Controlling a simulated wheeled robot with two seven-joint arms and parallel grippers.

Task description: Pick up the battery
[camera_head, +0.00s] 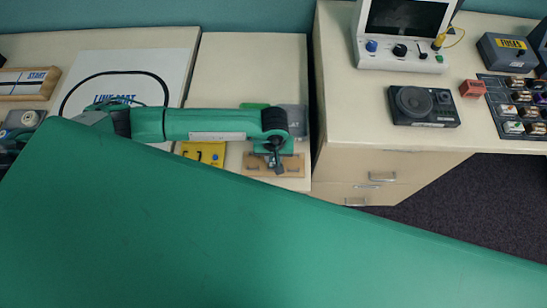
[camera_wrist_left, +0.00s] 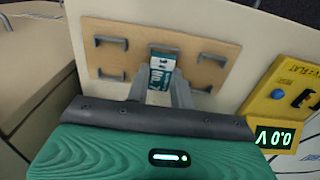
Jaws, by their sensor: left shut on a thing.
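The battery (camera_wrist_left: 161,72), with a teal and white label, is between the fingertips of my left gripper (camera_wrist_left: 164,86) in the left wrist view. The gripper is shut on it. The battery is over a wooden board (camera_wrist_left: 205,74) with grey brackets; I cannot tell whether it touches the board. In the head view my left gripper (camera_head: 275,160) points down at the same board (camera_head: 292,167) near the table's right edge, and the battery cannot be made out there. My right gripper is not in view.
A white line mat (camera_head: 140,65) lies further left. Across a gap, the right table (camera_head: 370,135) holds a black device (camera_head: 424,106) and a red block (camera_head: 472,89).

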